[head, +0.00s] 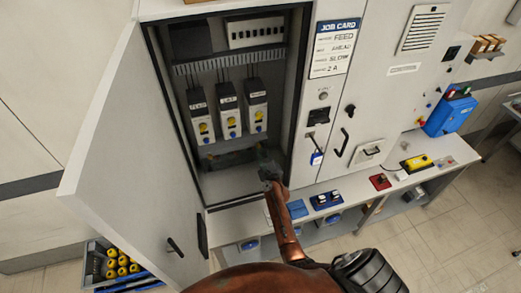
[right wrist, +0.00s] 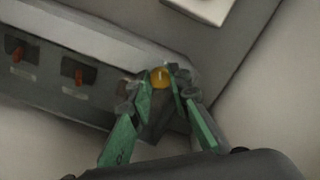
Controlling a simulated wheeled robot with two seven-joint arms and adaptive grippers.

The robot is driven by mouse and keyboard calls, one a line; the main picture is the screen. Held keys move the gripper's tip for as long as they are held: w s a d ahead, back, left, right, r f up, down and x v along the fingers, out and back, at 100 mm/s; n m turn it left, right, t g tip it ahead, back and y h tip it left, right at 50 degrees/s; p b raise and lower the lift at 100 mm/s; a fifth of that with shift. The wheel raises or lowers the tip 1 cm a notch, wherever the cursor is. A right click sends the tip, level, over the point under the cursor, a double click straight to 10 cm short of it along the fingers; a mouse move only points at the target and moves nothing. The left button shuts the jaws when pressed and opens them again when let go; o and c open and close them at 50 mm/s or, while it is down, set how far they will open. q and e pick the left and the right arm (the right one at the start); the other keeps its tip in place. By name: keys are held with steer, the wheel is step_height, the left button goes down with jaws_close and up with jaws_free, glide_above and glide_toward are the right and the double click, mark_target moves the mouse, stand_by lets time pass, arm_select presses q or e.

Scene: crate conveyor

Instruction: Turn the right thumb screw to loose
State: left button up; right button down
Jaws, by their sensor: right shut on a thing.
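In the right wrist view, a small yellow knob, the thumb screw (right wrist: 160,78), sits at the end of a grey bar (right wrist: 105,105). The green fingers of my right gripper (right wrist: 166,84) are shut on it, one on each side. In the head view my right gripper (head: 266,162) reaches into the lower right of the open cabinet (head: 233,183), at the right end of the dark bar (head: 232,158). The thumb screw is hidden by the gripper there. How far the screw is turned cannot be told. My left gripper is not in view.
Two orange levers (right wrist: 78,76) sit in dark slots on the bar, left of the gripper. Three drive modules (head: 229,110) hang above. The cabinet door (head: 130,135) stands open at left. A bench (head: 345,198) with boxes runs along the front right.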

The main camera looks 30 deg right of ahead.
steer(key=n, duration=0.4)
steer(key=shift+n, duration=0.3)
steer(key=n, duration=0.3)
steer(key=shift+n+p, duration=0.3)
steer(key=shift+p, duration=0.1)
steer(key=n, duration=0.3)
steer(key=shift+f+n, duration=0.1)
steer(key=shift+n, duration=0.2)
steer(key=n+p, duration=0.1)
steer(key=n, duration=0.3)
steer(key=shift+n, duration=0.3)
steer(key=n, duration=0.3)
steer(key=shift+f+n, duration=0.1)
steer(key=shift+n, duration=0.2)
steer(key=n, duration=0.3)
steer(key=shift+n, duration=0.3)
steer(key=n, duration=0.3)
steer(key=shift+f+n+b, duration=0.1)
steer(key=shift+n+b, duration=0.55)
steer(key=shift+n, duration=1.25)
